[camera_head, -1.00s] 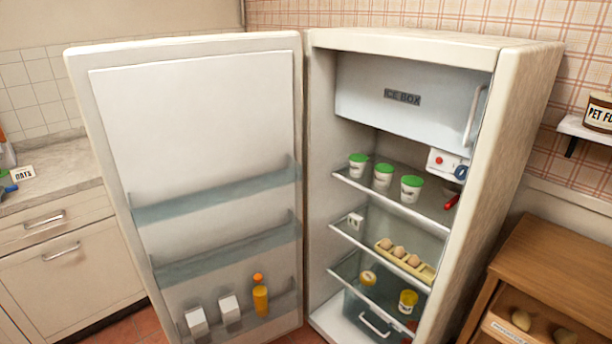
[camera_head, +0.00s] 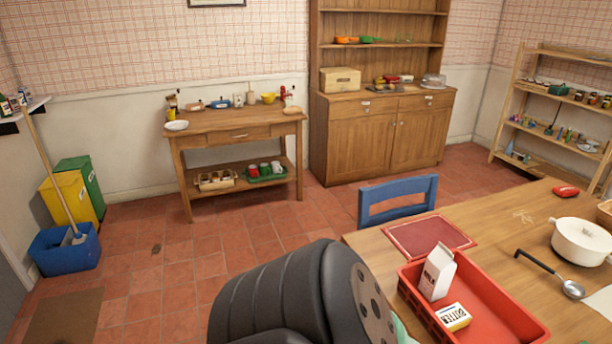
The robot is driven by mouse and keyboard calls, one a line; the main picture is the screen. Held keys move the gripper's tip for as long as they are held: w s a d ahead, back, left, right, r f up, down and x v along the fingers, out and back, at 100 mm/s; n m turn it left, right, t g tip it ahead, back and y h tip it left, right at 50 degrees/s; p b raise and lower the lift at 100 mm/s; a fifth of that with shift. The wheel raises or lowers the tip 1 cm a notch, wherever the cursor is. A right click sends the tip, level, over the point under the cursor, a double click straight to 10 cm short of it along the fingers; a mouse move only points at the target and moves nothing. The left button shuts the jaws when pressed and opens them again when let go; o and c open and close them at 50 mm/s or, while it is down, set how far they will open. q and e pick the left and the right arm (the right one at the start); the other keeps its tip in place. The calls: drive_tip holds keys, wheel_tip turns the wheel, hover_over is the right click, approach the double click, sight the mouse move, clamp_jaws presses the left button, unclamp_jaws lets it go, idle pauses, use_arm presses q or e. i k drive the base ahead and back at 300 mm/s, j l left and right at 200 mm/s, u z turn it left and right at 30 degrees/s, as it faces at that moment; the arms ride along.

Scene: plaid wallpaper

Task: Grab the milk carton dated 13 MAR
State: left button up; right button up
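A white milk carton (camera_head: 437,272) stands upright in the red tray (camera_head: 520,318) on the wooden table at the right. Its side has small dark lettering, and no date can be read at this size. A butter box (camera_head: 453,317) lies in front of it in the same tray. A dark ribbed link of my own arm fills the bottom middle, with its end beside the tray. Neither of my grippers is in view. The fridge is out of view.
The wooden table (camera_head: 375,258) also holds a red mat (camera_head: 430,237), a white pot (camera_head: 580,242) and a ladle (camera_head: 572,289). A blue chair (camera_head: 398,200) stands behind it. A blue tub (camera_head: 64,250) and bins are at the left. The tiled floor between is mostly clear.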

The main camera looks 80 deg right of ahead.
sight(440, 266)
drive_tip(key=j+z, duration=0.15)
drive_tip(key=z, duration=3.5)
drive_tip(key=k+l, duration=0.1)
